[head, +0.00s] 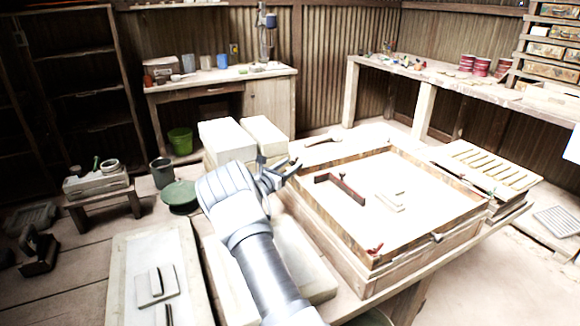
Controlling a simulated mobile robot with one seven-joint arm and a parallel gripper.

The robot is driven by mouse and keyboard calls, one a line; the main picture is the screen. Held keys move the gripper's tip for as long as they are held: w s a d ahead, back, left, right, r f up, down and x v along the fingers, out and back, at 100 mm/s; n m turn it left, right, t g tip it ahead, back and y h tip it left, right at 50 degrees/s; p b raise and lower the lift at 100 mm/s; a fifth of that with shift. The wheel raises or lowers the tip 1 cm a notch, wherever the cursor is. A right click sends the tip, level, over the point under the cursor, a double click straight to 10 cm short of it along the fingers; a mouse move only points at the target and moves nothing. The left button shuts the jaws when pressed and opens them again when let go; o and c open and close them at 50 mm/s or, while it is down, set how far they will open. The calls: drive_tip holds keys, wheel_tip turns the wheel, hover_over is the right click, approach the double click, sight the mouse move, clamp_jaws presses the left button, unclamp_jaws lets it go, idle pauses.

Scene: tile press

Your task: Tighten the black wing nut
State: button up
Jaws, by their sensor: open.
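My gripper (281,168) is open at the left edge of a shallow wooden frame (425,244) on the workbench. I see nothing held between its fingers. The frame has a pale bed with a dark red-brown angled bar (340,188) lying on it. A small greyish fitting (437,238) sits on the frame's front edge, and a small red fitting (375,249) is at its front corner. I cannot make out for certain which fitting is the black wing nut. My gripper and wrist cover part of the frame's left side, so a fitting there may be hidden.
Pale blocks (228,139) stand behind my gripper. A slatted rack (488,166) is at the right. A pale slab (136,254) is left of my arm. Above the bed is open room.

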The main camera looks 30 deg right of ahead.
clamp_jaws()
drive_tip(key=shift+g, duration=0.3)
drive_tip(key=shift+w+m+g+h+b, duration=0.2)
drive_tip(key=shift+m+g+h+b, duration=0.15)
drive_tip(key=shift+m+g+b, duration=0.4)
drive_tip(key=shift+w+m+g+h+b, duration=0.15)
drive_tip(key=shift+m+g+h+b, duration=0.2)
drive_tip(key=shift+m+g+b, duration=0.4)
drive_tip(key=shift+w+r+m+g+b, duration=0.1)
drive_tip(key=shift+m+g+b, duration=0.3)
drive_tip(key=shift+g+b, duration=0.4)
drive_tip(key=shift+r+m+g+b, duration=0.1)
drive_tip(key=shift+m+g+b, duration=0.25)
drive_tip(key=shift+g, duration=0.35)
drive_tip(key=shift+a, duration=0.1)
unclamp_jaws()
